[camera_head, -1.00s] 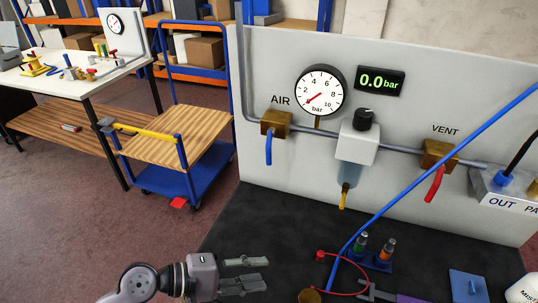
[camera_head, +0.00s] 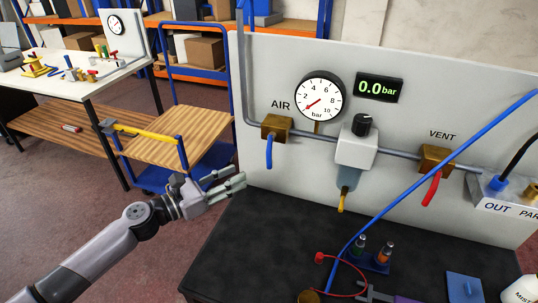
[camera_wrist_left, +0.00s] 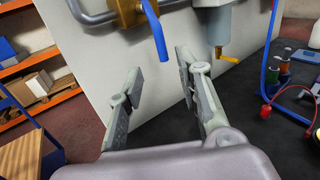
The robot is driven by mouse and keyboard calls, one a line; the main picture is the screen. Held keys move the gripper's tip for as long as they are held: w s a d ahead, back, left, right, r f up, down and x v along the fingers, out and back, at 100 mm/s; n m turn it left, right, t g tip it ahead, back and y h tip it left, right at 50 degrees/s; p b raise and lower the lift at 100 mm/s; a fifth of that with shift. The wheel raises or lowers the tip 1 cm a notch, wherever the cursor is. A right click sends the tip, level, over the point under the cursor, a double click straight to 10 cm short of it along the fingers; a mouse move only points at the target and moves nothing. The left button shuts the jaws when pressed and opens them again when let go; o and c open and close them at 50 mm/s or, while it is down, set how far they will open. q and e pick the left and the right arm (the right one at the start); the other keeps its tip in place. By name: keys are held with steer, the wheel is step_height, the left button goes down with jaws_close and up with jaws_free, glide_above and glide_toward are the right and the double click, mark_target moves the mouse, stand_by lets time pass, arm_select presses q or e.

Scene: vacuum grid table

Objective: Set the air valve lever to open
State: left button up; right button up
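The air valve is a brass body (camera_head: 276,129) on the grey pipe under the word AIR. Its blue lever (camera_head: 269,151) hangs straight down, across the pipe. My left gripper (camera_head: 238,183) is open and empty, below and to the left of the lever. In the left wrist view the lever (camera_wrist_left: 156,32) shows beyond and above the gap between the open fingers (camera_wrist_left: 158,75), apart from them. The gauge (camera_head: 319,95) needle points near zero and the display (camera_head: 380,87) reads 0.0 bar. My right gripper is not clearly seen.
A regulator (camera_head: 357,145) with a yellow-tipped drain and the vent valve with a red lever (camera_head: 432,189) are right of the air valve. A blue hose (camera_head: 410,197) crosses the panel. Small connectors (camera_head: 373,252) stand on the dark table. A trolley (camera_head: 178,150) is at left.

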mark_target(269, 169)
arm_select(q)
steer(key=p+x, duration=0.2)
steer(key=x, duration=0.9)
steer(key=shift+w+d, duration=0.25)
steer(key=shift+d, duration=0.05)
steer(key=shift+c, duration=0.2)
jaws_close()
